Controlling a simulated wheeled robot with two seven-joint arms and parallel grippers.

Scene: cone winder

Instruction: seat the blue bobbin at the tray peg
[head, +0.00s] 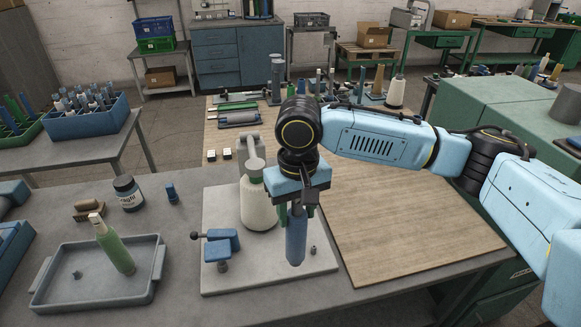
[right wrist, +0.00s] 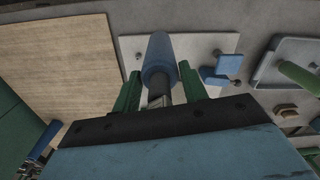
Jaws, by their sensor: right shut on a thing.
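The blue bobbin (head: 296,238) hangs roughly upright under my right gripper (head: 297,205), over the pale base plate. My right gripper is shut on its upper part; in the right wrist view the bobbin (right wrist: 159,58) sticks out between the green fingers (right wrist: 161,92). Whether its lower end touches the plate I cannot tell. The grey tray (head: 110,298) is at the left. A short dark peg (head: 78,274) stands bare in its left part. A green bobbin (head: 114,249) stands tilted in the tray's right part. The left gripper is not in view.
On the base plate (head: 225,284) stand a pale cone (head: 258,207), a blue clamp-like fixture (head: 222,244) and a small dark stub (head: 313,250). The wooden board (head: 410,220) is clear in front.

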